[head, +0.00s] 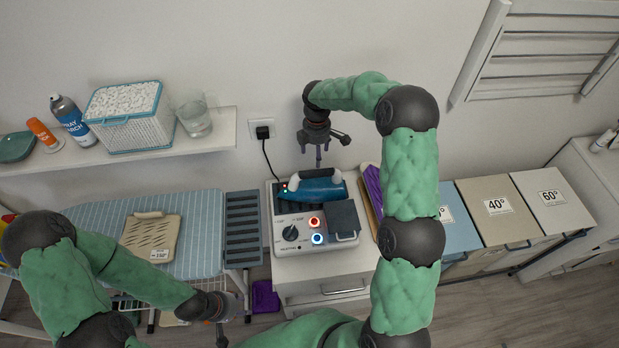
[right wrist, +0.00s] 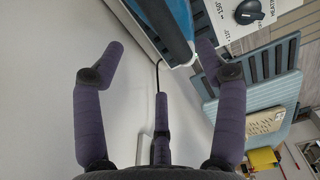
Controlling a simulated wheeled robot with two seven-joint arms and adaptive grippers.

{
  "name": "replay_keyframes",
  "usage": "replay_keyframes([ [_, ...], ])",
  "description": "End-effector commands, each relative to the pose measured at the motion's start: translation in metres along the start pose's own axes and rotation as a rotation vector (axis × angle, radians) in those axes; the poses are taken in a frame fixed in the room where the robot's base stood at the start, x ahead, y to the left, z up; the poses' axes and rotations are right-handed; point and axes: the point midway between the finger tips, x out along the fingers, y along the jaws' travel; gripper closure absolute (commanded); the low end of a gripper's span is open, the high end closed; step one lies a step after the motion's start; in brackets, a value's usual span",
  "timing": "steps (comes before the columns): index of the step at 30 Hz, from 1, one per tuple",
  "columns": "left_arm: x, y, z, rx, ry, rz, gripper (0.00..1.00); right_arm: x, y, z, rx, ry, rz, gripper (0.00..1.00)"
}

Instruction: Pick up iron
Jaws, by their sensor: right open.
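Part of the blue iron (right wrist: 179,15) shows at the top of the right wrist view; the rest is out of frame. My right gripper (head: 318,158) is behind and above the iron, close to the wall, pointing down. In the right wrist view its fingers (right wrist: 161,58) are spread wide with nothing between them. My left gripper (head: 224,325) is low at the lower left, away from the iron; its finger opening cannot be made out.
A black cord runs from the wall socket (head: 262,131) to the station. A shelf (head: 180,147) with a basket (head: 125,120) and a glass (head: 195,118) is at the left. The ironing board (head: 203,225) is left of the station; laundry bins (head: 497,206) stand right.

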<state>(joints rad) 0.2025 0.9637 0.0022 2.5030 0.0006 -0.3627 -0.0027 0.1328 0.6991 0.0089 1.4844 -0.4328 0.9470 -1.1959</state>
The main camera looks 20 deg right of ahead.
Motion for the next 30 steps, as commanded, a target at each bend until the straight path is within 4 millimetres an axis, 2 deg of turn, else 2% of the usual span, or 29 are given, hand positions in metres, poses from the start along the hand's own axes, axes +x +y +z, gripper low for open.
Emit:
replay_keyframes([
  [4,0.0,0.0,0.0,0.0,-0.001,0.0,0.6,0.008,-0.001,0.0,0.0,0.0,-0.002,0.28],
  [12,0.0,0.0,0.001,0.0,-0.002,0.0,0.6,0.046,-0.001,0.0,0.001,0.0,-0.003,0.28],
  [20,-0.001,0.0,0.0,0.0,-0.001,0.0,0.6,0.063,-0.002,0.0,0.0,0.0,-0.003,0.28],
  [30,-0.004,0.001,0.001,0.0,-0.001,0.0,0.6,0.105,-0.006,-0.001,0.001,0.001,-0.002,0.28],
])
